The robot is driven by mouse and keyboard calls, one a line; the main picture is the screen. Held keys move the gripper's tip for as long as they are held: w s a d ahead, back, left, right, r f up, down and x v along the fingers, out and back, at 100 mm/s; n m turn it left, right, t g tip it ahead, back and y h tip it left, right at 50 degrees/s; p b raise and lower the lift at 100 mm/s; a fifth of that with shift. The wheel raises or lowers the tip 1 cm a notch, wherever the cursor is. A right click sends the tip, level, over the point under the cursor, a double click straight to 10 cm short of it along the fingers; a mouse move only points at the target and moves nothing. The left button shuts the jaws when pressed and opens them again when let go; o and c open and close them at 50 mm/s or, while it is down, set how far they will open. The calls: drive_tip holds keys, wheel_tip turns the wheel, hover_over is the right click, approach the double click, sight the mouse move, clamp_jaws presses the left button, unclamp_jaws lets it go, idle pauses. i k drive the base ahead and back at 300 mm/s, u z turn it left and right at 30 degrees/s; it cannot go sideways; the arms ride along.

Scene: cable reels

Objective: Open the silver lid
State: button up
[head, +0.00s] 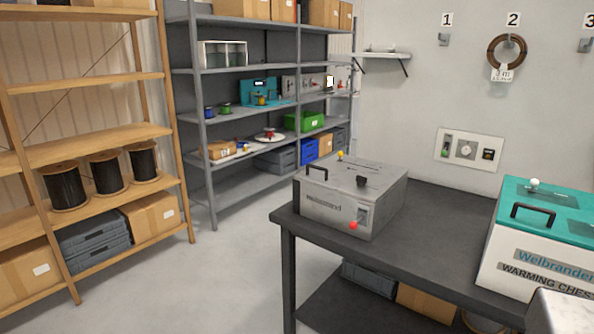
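A silver-grey metal box (335,209) stands on the dark table (436,228) in the middle of the head view. Its flat silver lid (352,173) lies shut on top. A black handle (316,172) is at the lid's left, with a yellow knob (340,155) at the back and a black knob (361,181) near the front right. A red knob (353,225) sits low on the box's front, below a small latch-like plate. My gripper is not in view.
A white warming chest (526,255) with a teal lid stands on the table's right. Wooden shelves (88,140) with black cable reels are at left, grey shelves (240,114) behind. A wall panel (469,149) is above the table. The floor (215,270) left of the table is clear.

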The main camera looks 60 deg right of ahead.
sight(332, 174)
drive_tip(key=u, duration=0.95)
drive_tip(key=k, duration=0.95)
drive_tip(key=z, duration=1)
drive_tip(key=i, duration=1)
drive_tip(key=u, duration=0.15)
